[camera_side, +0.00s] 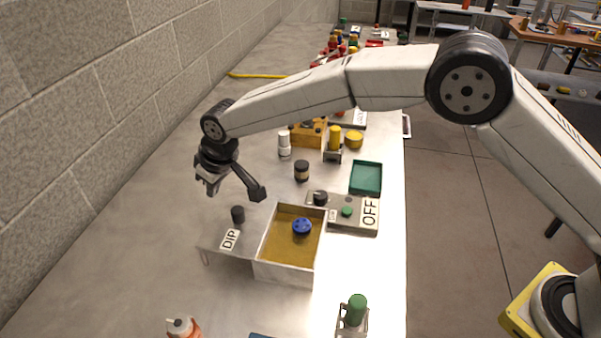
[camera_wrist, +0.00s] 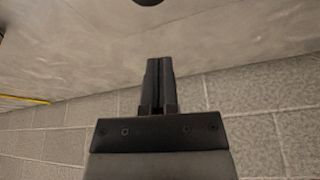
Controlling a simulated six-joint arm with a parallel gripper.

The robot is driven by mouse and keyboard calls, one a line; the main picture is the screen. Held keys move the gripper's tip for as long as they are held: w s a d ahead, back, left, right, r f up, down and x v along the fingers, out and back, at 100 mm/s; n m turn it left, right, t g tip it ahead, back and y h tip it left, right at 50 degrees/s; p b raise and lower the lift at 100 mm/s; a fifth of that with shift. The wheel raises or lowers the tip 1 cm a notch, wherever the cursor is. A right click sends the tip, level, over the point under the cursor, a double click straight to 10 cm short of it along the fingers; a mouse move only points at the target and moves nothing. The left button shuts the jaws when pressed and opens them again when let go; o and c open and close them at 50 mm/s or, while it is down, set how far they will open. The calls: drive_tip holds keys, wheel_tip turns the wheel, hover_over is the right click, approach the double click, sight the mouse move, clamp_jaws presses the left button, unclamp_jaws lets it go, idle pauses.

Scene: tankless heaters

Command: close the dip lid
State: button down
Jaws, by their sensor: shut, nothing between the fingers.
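The dip lid (camera_side: 216,243) is a grey flat panel with a "DIP" label (camera_side: 229,240) and a black knob (camera_side: 238,214). It lies open, out to the left of the dip box (camera_side: 289,268). The box is open-topped, with yellowish-brown contents and a blue round piece (camera_side: 302,226) inside. My gripper (camera_side: 212,191) is above the table, beyond and left of the knob, apart from the lid. In the wrist view my gripper's fingers (camera_wrist: 160,62) are together and empty. A dark round shape, possibly the knob, is cut off at that view's top edge.
A grey control panel with an "OFF" label (camera_side: 370,212) stands right of the box. A green tray (camera_side: 366,177), a dark jar (camera_side: 302,171) and a white bottle (camera_side: 284,144) stand behind. A block wall (camera_side: 90,110) runs along the left. The table left of the lid is clear.

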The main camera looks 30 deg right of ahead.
sight(226, 214)
drive_tip(key=shift+x, duration=1.5)
drive_tip(key=shift+s+d, duration=0.5)
drive_tip(key=shift+s, duration=0.35)
drive_tip(key=shift+s+d, duration=0.5)
drive_tip(key=shift+s, duration=0.35)
drive_tip(key=s+d, duration=0.8)
drive_tip(key=shift+s+d, duration=0.3)
drive_tip(key=shift+f, duration=0.2)
